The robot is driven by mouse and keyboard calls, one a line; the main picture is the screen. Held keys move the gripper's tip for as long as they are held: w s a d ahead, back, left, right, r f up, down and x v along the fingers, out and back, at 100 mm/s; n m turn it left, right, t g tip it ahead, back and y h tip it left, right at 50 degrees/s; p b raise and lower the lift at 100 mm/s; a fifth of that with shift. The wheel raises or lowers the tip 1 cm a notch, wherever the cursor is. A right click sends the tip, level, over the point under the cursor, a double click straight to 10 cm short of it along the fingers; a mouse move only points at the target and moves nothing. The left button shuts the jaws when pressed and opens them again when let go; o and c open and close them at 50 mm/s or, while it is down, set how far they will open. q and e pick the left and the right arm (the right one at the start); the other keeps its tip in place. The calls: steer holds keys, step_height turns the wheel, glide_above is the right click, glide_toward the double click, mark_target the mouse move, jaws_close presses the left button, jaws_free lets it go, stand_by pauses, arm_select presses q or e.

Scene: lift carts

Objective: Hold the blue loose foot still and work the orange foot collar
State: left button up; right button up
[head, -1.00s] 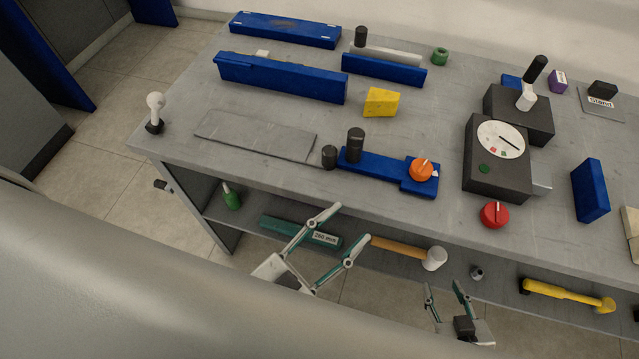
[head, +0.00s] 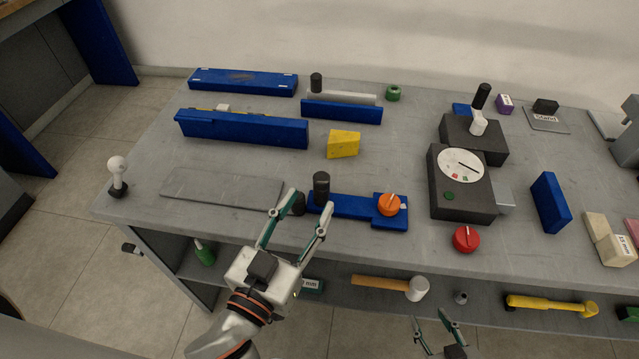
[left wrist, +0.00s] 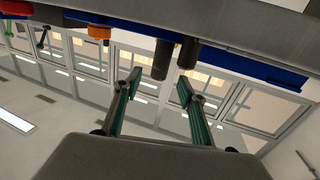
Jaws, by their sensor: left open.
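The blue loose foot (head: 350,207) lies flat on the bench near its front edge. A tall black post (head: 321,187) stands at its left end, and a short black cylinder (head: 299,204) is beside it. The orange foot collar (head: 389,205) with a pale pointer sits on the foot's right end; it also shows in the left wrist view (left wrist: 99,31). My left gripper (head: 308,203) is open and empty, its fingertips near the black posts; contact cannot be told. In the left wrist view, two dark posts (left wrist: 161,60) stand beyond the fingertips. My right gripper (head: 430,317) is open and empty at the bottom.
A dark block with a white dial (head: 461,166) stands right of the foot, with a red knob (head: 466,239) at the front edge. A yellow wedge (head: 343,144) is behind. A grey plate (head: 222,190) lies left. A mallet (head: 385,285) lies on the lower shelf.

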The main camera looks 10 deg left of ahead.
mark_target(318, 189)
arm_select(q)
steer(key=shift+x, duration=3.25)
steer(key=shift+c, duration=0.4)
steer(key=shift+c, duration=1.3)
jaws_close()
